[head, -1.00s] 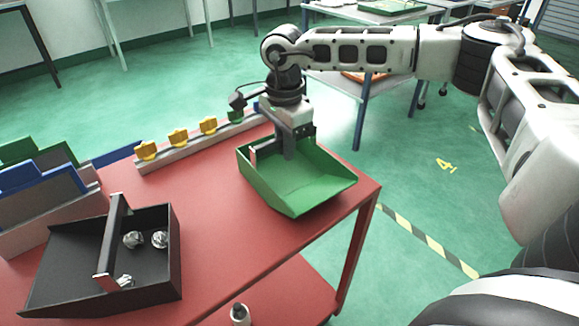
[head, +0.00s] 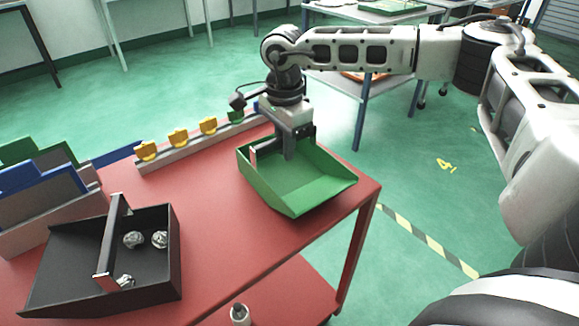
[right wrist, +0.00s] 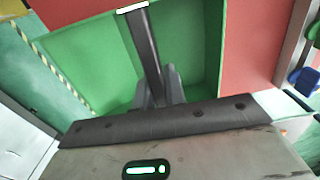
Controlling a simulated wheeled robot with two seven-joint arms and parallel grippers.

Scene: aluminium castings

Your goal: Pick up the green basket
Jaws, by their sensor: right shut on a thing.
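The green basket (head: 310,191) sits at the right end of the red table and looks empty. My right gripper (head: 289,152) is over the basket from above, shut on its handle. In the right wrist view the dark handle bar (right wrist: 146,50) runs between the fingers (right wrist: 158,88), with the green basket floor (right wrist: 88,62) beneath. Part of the handle is hidden by the gripper in the head view. I cannot tell whether the basket's bottom touches the table. My left gripper is not in view.
A black basket (head: 170,265) with several metal castings stands at the left front of the red table (head: 215,215). A rail with yellow pieces (head: 178,138) runs along the back edge. Floor is open to the right.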

